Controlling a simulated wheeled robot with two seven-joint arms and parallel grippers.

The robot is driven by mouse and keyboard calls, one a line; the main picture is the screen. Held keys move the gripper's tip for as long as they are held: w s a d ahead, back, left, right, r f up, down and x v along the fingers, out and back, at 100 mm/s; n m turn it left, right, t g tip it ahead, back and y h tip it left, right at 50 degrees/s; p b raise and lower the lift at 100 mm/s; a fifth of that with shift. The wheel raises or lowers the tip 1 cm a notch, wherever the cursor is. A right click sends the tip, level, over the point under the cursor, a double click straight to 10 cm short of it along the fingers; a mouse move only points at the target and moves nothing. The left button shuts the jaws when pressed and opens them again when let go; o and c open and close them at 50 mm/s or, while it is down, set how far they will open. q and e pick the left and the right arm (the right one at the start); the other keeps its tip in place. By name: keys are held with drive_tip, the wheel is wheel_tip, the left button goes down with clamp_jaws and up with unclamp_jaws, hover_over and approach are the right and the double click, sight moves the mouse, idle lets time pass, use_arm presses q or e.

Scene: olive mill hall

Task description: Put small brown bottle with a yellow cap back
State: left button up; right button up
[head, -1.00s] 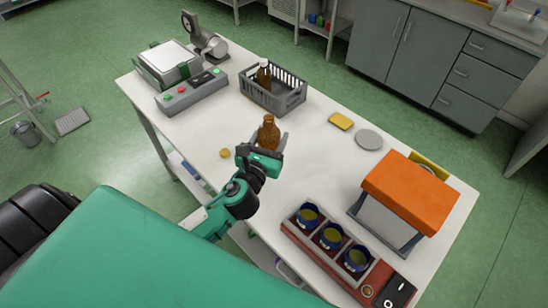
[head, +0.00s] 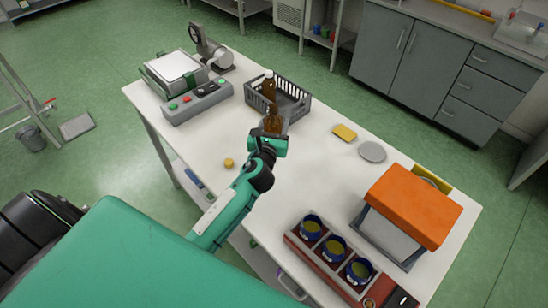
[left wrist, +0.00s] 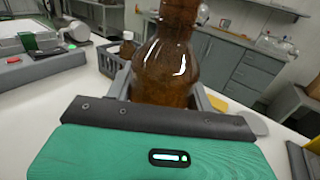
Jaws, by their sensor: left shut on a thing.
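My left gripper (head: 268,136) is shut on a brown glass bottle (head: 273,121) and holds it just in front of the grey crate (head: 298,112). In the left wrist view the bottle (left wrist: 165,68) fills the middle, roughly upright, its top cut off. No yellow cap shows on it. A small round yellow piece (head: 229,163) lies on the white table, left of my gripper; I cannot tell whether it is a cap. Another brown bottle (head: 269,88) with a pale cap stands in the crate, which also shows in the left wrist view (left wrist: 108,62). My right gripper is not in view.
A button box (head: 197,103) and a scale-like device (head: 174,72) stand at the table's far left. A yellow sponge-like block (head: 344,132) and grey disc (head: 372,152) lie to the right. An orange-topped box (head: 413,205) and red tray with blue-rimmed cups (head: 299,243) are nearer.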

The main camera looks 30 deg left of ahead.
use_arm(q)
wheel_tip(320, 180, down, 13)
drive_tip(key=b, duration=0.6)
drive_tip(key=shift+f, duration=0.45)
